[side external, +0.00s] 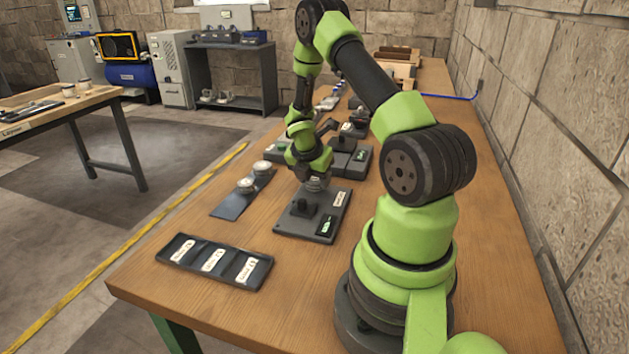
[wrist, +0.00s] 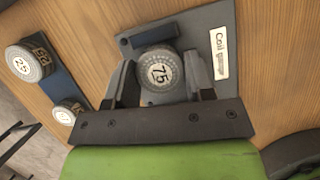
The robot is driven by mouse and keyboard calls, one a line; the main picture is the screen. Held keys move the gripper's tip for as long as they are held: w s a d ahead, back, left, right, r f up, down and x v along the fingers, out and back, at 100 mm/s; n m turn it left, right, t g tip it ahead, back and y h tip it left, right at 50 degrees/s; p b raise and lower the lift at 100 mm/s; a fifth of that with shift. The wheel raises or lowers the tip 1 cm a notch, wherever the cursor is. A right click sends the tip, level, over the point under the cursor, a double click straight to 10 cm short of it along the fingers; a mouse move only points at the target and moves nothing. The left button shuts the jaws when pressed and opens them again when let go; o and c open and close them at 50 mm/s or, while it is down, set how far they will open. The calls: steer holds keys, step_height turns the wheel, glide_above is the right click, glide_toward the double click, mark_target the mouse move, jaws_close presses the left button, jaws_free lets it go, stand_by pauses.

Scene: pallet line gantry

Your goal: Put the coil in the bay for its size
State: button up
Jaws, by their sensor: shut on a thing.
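My gripper (side external: 316,180) points down at the far part of the dark coil gauge plate (side external: 297,227). It is shut on a round grey coil with a white face marked 75 (wrist: 160,72); one finger is on each side in the wrist view. I cannot tell whether the coil touches the plate or hangs just above it. The plate's "Coil gauge" label (wrist: 219,54) shows beside the coil. A dark tray with three labelled bays (side external: 262,283) lies near the table's front left; its bays look empty and the labels are too small to read.
Two more coils, a larger (wrist: 30,61) and a smaller (wrist: 67,111), sit on a blue strip (side external: 229,208) left of the gauge. Dark fixtures (side external: 350,157) stand behind the gauge. Bare wood lies between the gauge and the tray.

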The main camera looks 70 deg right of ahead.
steer(key=shift+f, duration=0.5)
steer(key=shift+f, duration=0.2)
steer(key=o, duration=1.1)
steer(key=shift+c, duration=0.2)
